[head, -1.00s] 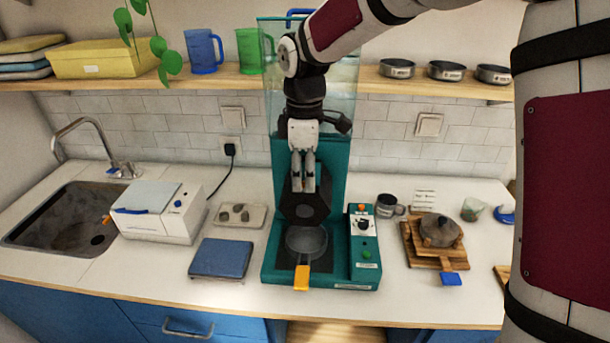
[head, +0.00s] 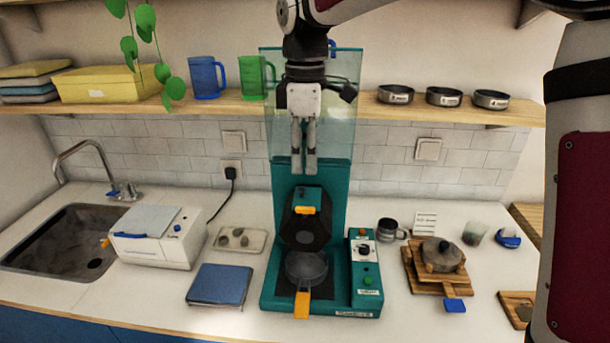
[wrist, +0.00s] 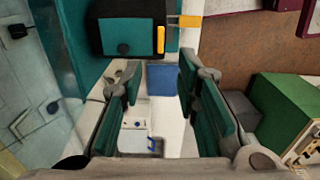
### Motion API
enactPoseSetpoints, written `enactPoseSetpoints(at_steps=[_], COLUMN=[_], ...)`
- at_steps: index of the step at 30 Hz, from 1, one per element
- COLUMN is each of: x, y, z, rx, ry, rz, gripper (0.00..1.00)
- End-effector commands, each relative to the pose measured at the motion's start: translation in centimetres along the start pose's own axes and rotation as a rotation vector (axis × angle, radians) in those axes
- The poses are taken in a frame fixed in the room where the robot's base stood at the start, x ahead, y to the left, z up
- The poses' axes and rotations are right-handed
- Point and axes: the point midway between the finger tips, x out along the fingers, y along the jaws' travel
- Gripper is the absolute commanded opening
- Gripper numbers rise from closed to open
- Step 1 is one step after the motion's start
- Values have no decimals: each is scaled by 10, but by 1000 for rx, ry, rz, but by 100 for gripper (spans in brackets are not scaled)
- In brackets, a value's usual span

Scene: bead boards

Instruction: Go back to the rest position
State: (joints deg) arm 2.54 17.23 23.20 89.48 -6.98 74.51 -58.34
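My gripper (head: 303,172) is raised in front of the clear back panel of the teal machine (head: 268,292), pointing down and above the machine's black lid (head: 302,230). In the wrist view my gripper (wrist: 155,82) shows its two fingers apart with nothing between them. The lid stands tilted up, with an orange handle (head: 305,210) at its top, clear of the fingers. Below it a round grey pan (head: 306,266) with an orange handle sits on the machine's base.
A shelf (head: 360,107) with blue and green jugs and several grey dishes runs behind my gripper. A blue plate (head: 219,285) and white box (head: 160,240) are left of the machine. A stone-like pot (head: 442,255) on wooden boards is right. The sink is far left.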

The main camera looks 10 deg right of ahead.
Motion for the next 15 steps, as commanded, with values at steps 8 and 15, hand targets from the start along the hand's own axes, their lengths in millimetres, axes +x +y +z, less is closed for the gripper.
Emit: enactPoseSetpoints(at_steps=[8,15], x=[-12,-13], y=[0,-1], z=[0,0], rx=[0,3], ry=[0,0], rz=[-1,1], gripper=[29,29])
